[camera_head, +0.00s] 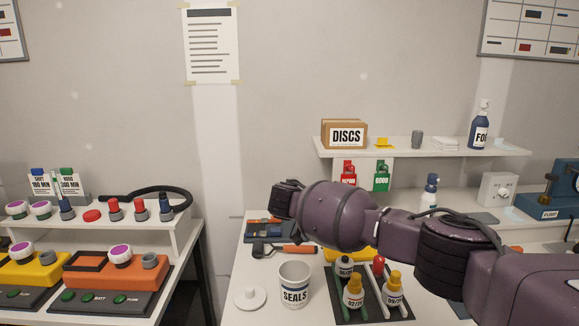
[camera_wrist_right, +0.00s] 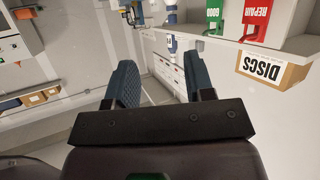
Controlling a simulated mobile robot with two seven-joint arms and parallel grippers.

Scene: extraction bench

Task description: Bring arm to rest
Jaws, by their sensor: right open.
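My right arm (camera_head: 335,215) comes in from the right in the head view and reaches across the bench, above the bottles and the white SEALS cup (camera_head: 295,286). Its gripper (camera_head: 283,195) is at the arm's left end, raised above the bench's left part; its fingers are hard to make out there. In the right wrist view the gripper (camera_wrist_right: 162,78) shows two blue ribbed fingers spread apart with nothing between them. The wrist picture is tilted, with the shelf at its upper right. My left arm and gripper are not in view.
A dark tray (camera_head: 372,310) with several bottles stands below my arm. The DISCS box (camera_head: 344,134) sits on the shelf behind, and also shows in the wrist view (camera_wrist_right: 270,68). A second bench (camera_head: 187,245) with orange and yellow units stands left, across a gap.

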